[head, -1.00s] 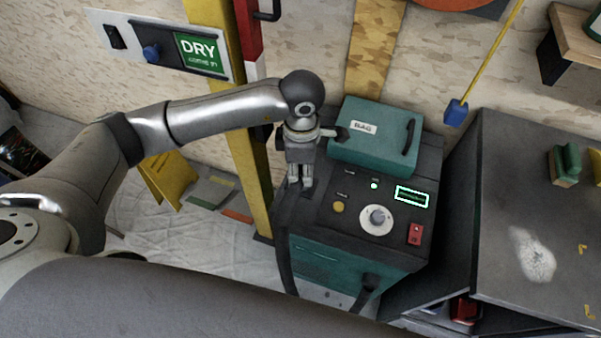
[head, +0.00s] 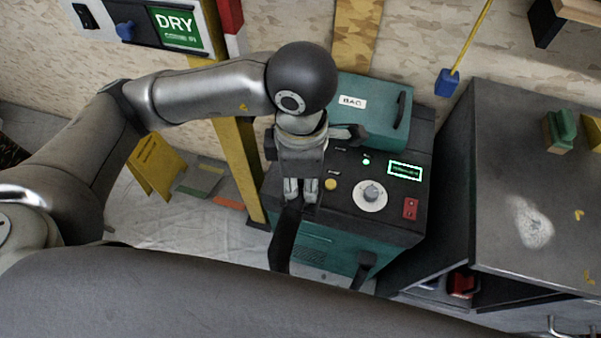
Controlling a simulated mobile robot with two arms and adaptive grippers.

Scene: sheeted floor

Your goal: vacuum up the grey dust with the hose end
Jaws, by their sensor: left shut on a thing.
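The grey dust (head: 531,222) is a pale patch on the dark grey top of the cabinet (head: 495,150) at the right. My left gripper (head: 300,200) points down at the left front of the teal vacuum unit (head: 330,245). It is shut on the black hose end (head: 284,236), which hangs below the fingers in front of the unit. The hose end is well to the left of the dust. The lower part of the hose is hidden behind my own arm. My right gripper is not in view.
The vacuum's top has a lit display (head: 405,170), a dial (head: 370,194), a red switch (head: 410,208) and a teal lid (head: 365,110). A green block (head: 560,131) sits on the cabinet. A yellow post (head: 240,170) and a yellow folded sign (head: 157,170) stand left.

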